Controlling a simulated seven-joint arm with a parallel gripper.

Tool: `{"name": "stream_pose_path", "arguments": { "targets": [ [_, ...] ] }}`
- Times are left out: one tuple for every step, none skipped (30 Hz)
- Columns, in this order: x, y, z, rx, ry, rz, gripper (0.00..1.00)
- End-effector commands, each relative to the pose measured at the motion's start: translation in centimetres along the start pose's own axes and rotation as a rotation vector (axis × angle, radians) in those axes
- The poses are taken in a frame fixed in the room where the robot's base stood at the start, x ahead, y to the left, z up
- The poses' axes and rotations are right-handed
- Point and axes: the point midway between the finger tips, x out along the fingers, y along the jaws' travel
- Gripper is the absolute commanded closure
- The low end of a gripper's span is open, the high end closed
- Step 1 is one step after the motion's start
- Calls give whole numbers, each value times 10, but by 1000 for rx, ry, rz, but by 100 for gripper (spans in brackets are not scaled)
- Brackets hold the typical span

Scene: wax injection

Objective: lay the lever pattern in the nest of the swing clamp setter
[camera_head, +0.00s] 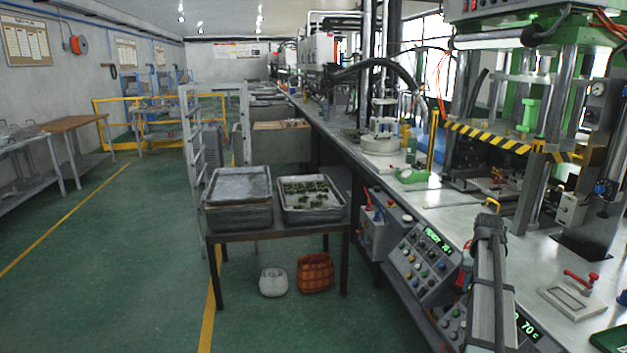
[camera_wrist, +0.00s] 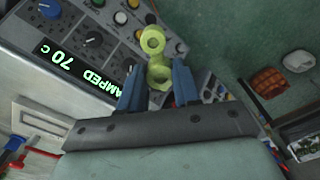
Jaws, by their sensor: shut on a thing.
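My gripper (camera_wrist: 152,88) is shut on the lever pattern (camera_wrist: 155,62), a yellow-green piece with a ring at each end. In the wrist view it sits between the two blue fingers, its outer ring sticking out past the tips. In the head view my gripper (camera_head: 490,218) is raised over the bench edge and control panels, with a bit of yellow at its tip. What appears to be the swing clamp setter, a pale plate with a red handle (camera_head: 572,298), is on the bench at lower right, apart from my gripper.
A green press (camera_head: 530,110) with a striped guard stands behind the setter. Control panels (camera_head: 425,258) line the bench front. A side table holds a tray of dark green pieces (camera_head: 312,208) and stacked trays (camera_head: 238,205). Two baskets (camera_head: 314,272) stand on the floor.

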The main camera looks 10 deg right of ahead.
Motion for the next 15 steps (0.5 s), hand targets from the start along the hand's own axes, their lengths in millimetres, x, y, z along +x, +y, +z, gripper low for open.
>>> {"name": "stream_pose_path", "arguments": {
  "targets": [
    [4,-20,18,-26,-1,-1,97],
    [5,-30,25,-40,-2,-1,97],
    [7,-43,34,-58,-2,-1,97],
    [8,-52,40,-71,-3,-2,97],
    [10,-62,46,-85,-4,-2,97],
    [11,-74,55,-103,-5,-2,97],
    [12,-83,61,-117,-5,-3,97],
    [14,-92,68,-130,-6,-3,97],
    [15,-103,76,-149,-7,-3,97],
    [16,-112,82,-162,-8,-4,97],
    [17,-120,88,-176,-9,-4,97],
    [19,-131,96,-194,-10,-4,97],
    [20,-139,102,-208,-10,-4,97],
    [20,-147,108,-222,-11,-5,97],
    [22,-158,115,-241,-12,-5,97]
  ]
}}
